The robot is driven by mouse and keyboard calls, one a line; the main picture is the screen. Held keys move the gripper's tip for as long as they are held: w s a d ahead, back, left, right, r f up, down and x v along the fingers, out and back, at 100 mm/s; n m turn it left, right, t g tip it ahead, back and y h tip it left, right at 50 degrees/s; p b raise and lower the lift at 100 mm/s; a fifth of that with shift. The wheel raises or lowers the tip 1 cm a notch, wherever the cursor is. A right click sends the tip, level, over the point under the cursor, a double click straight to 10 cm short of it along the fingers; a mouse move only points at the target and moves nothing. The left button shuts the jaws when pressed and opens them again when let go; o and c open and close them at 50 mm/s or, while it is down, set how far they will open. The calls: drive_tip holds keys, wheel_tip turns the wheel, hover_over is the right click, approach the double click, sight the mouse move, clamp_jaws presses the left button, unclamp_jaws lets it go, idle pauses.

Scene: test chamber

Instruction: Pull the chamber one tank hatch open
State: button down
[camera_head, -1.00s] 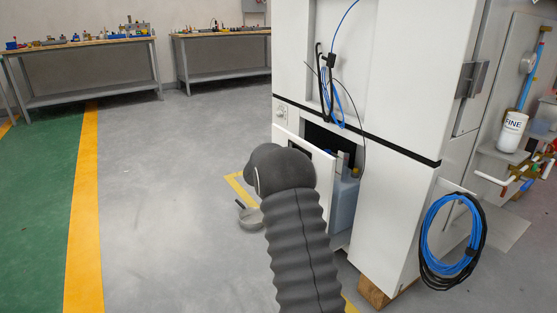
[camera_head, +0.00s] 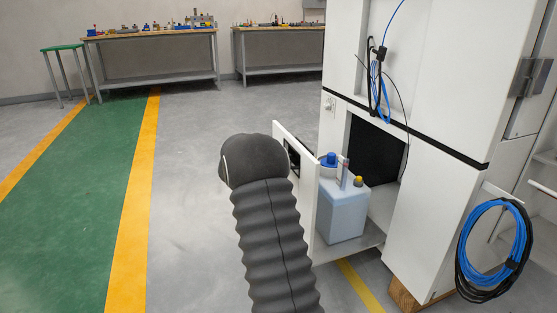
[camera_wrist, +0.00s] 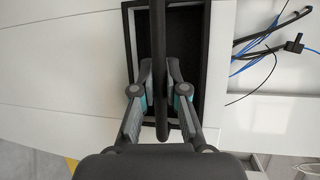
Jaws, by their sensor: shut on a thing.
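The tank hatch (camera_head: 307,200) is a white panel standing out from the lower front of the white cabinet. Behind it a pale blue tank (camera_head: 342,212) with a blue cap and a yellow cap sits on a shelf, with a dark opening behind. In the wrist view, my gripper (camera_wrist: 160,78) is shut on the dark bar handle (camera_wrist: 160,30), in front of a black recess in the white hatch panel (camera_wrist: 60,75). In the head view my arm hides the gripper and the handle.
The white cabinet (camera_head: 440,100) stands at the right, with a blue and black cable coil (camera_head: 470,245) on its side. Workbenches (camera_head: 150,37) line the back wall. The grey floor (camera_head: 190,150) left of the hatch is clear, beside a yellow-edged green lane (camera_head: 75,190).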

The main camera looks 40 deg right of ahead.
drive_tip(key=shift+w+a, duration=0.1)
drive_tip(key=shift+a, duration=0.05)
drive_tip(key=c, duration=1.2)
unclamp_jaws()
drive_tip(key=shift+a, duration=0.15)
drive_tip(key=v, duration=1.2)
